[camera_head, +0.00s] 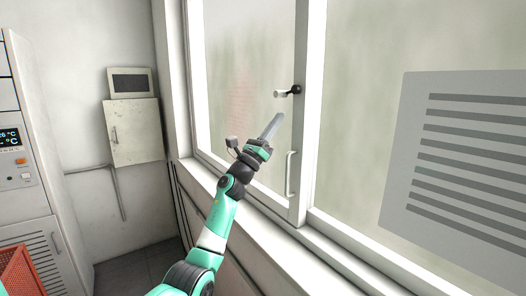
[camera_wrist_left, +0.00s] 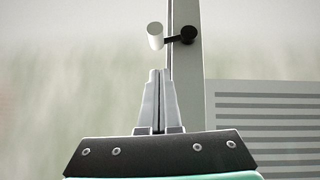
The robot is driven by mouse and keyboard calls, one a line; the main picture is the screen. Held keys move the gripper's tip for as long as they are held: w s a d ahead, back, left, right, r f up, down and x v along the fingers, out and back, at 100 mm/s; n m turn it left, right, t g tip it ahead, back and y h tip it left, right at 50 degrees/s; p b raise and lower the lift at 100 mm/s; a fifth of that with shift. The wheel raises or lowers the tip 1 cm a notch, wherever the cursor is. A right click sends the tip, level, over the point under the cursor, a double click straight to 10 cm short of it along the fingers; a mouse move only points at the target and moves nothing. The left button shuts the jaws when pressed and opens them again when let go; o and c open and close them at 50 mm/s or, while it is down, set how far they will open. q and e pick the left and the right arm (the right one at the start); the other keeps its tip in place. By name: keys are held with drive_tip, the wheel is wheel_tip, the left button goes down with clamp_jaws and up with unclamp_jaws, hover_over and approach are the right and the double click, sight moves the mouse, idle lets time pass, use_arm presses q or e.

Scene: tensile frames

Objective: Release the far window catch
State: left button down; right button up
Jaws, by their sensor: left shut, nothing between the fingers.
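The window catch (camera_head: 295,90) is a black pivot on the middle window post with a pale cylindrical knob pointing left. In the left wrist view the catch's black pivot (camera_wrist_left: 188,35) and white knob (camera_wrist_left: 155,36) show above the fingertips. My left gripper (camera_head: 279,116) is shut and empty, a little below and left of the catch. In the left wrist view its closed fingers (camera_wrist_left: 157,74) point up at the knob, with a visible gap in the picture. My right gripper is in neither view.
A white vertical handle (camera_head: 291,174) is on the same post below the catch. A striped grey panel (camera_head: 462,165) hangs at the right pane. The sill (camera_head: 335,262) runs below the window. A wall cabinet (camera_head: 133,133) and a control unit (camera_head: 22,165) stand at the left.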

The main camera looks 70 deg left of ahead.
use_arm(q)
drive_tip(key=p+v, duration=0.3)
drive_tip(key=v, duration=0.7)
drive_tip(key=shift+f, duration=0.25)
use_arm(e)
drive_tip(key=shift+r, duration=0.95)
use_arm(q)
drive_tip(key=shift+d, duration=0.1)
